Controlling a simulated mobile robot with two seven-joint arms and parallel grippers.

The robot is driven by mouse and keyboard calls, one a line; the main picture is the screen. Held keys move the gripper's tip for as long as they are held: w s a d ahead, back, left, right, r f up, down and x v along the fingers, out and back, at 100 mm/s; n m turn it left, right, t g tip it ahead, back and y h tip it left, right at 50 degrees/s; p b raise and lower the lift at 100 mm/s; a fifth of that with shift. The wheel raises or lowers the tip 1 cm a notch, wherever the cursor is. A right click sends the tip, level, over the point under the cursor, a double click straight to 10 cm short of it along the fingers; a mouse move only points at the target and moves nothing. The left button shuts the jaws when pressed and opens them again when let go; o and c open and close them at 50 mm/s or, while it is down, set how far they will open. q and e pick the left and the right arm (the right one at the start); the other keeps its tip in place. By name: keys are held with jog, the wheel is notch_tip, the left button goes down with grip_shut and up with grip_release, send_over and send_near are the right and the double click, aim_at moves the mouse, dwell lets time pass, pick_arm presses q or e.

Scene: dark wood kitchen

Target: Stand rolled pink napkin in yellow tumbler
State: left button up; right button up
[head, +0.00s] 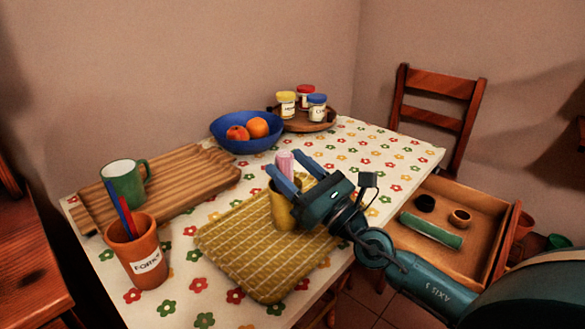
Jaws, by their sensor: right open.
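The yellow tumbler (280,211) stands on a yellow checked mat (237,252) on the table. The pink rolled napkin (285,161) shows upright above the tumbler, its top end sticking up; its lower part is hidden behind my gripper and the tumbler's wall. My right gripper (292,171) is at the tumbler's top with its blue fingers spread apart, one on each side of the napkin. I cannot tell whether a finger touches the napkin. My left gripper is not in view.
A terracotta pot (138,262) with blue and red sticks stands at the left. A blue fruit bowl (246,132) and a round tray of jars (304,124) stand behind. An open drawer (455,217) is at right.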

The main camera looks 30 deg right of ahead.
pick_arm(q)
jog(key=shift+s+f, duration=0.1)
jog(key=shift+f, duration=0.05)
pick_arm(e)
jog(key=shift+s+d+f+b, duration=0.15)
jog(key=shift+s+f+b, duration=0.1)
jog(key=shift+s+b, duration=0.05)
jog(key=b+v, duration=0.1)
jog(key=v, duration=0.1)
jog(key=shift+s+f, duration=0.15)
jog(key=shift+f, duration=0.15)
jog(key=b+v, duration=0.4)
jog(key=v, duration=0.4)
jog(key=shift+s+d+b, duration=0.15)
jog(key=shift+b, duration=0.2)
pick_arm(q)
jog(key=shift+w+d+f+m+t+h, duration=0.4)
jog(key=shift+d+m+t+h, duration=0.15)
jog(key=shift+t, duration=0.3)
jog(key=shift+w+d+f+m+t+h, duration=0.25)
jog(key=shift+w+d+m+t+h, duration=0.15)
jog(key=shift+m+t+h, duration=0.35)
pick_arm(e)
jog(key=shift+s+d+f, duration=0.1)
jog(key=shift+s+d, duration=0.15)
jog(key=shift+s, duration=0.5)
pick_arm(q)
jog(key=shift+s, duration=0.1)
